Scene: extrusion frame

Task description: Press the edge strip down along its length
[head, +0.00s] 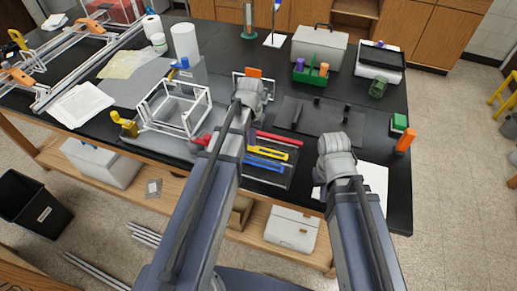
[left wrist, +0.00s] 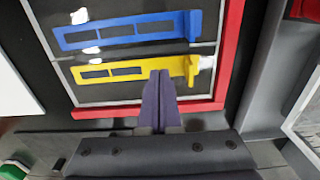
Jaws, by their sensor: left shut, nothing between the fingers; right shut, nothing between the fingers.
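A red strip (head: 290,139) runs along the far edge of a dark tray (head: 275,181); I cannot tell if it is the edge strip. In the left wrist view a red border (left wrist: 231,50) runs along the right and bottom of the tray. My left gripper (head: 250,88) is shut and empty. Its closed fingertips (left wrist: 160,74) cross in front of the red border and the yellow tool (left wrist: 125,69); whether they touch is unclear. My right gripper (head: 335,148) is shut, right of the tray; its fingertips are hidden.
A blue tool (left wrist: 125,32) lies beside the yellow one. A white frame (head: 208,103) stands on a grey mat left of my left arm. A dark mat (head: 323,124) lies beyond the tray. White paper (head: 374,178) lies by my right gripper. A green caddy (head: 311,75) stands behind.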

